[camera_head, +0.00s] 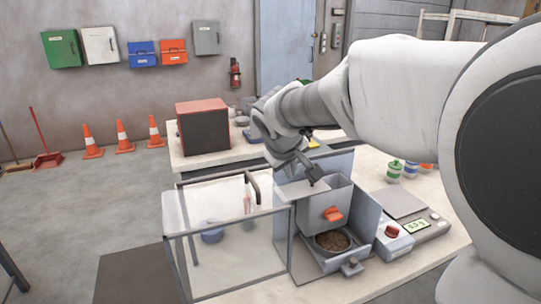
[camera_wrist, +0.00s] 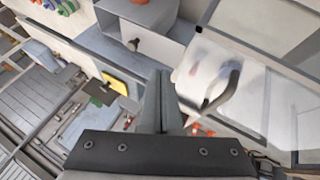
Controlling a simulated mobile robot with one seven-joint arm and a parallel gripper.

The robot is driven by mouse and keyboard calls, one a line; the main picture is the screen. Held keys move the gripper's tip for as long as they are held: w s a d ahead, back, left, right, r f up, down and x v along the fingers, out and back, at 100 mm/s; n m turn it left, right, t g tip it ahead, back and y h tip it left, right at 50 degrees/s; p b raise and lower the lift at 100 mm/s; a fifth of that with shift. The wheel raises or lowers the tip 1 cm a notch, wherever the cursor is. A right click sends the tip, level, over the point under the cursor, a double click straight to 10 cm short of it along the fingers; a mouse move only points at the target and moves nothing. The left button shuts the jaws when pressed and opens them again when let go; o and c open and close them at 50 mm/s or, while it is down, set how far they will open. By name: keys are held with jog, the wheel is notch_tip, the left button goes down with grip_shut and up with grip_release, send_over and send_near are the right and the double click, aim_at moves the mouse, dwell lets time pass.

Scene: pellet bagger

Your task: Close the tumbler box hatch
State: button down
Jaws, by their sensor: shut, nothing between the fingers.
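A clear-walled tumbler box (camera_head: 225,262) with a grey frame stands at the front left of the bench. A dark curved handle (camera_head: 253,186) shows at its upper right, and in the wrist view the handle (camera_wrist: 222,92) juts from a clear panel (camera_wrist: 208,68), which looks like the hatch. I cannot tell how far the hatch stands open. My gripper (camera_head: 316,177) is shut and empty, above the grey machine and to the right of the handle. In the wrist view its fingers (camera_wrist: 158,84) are together, left of the handle and apart from it.
The grey machine (camera_head: 340,196) with an orange knob and a bowl of pellets is right of the box. A scale (camera_head: 421,228) stands farther right. A dark red-edged box (camera_head: 203,126) is on the bench behind.

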aim_at(293, 199)
jog(key=x, duration=0.8)
jog(key=shift+d+f, duration=0.15)
jog(key=w+d, duration=0.1)
jog(key=w+d+p, duration=0.1)
jog(key=shift+d+f, duration=0.25)
jog(key=shift+d, duration=0.1)
jog(key=shift+w+d, duration=0.4)
jog(key=w+d+p, duration=0.2)
jog(key=d+p, duration=0.1)
jog(key=d, duration=0.5)
jog(key=shift+w+p, duration=0.3)
jog(key=shift+p, duration=0.1)
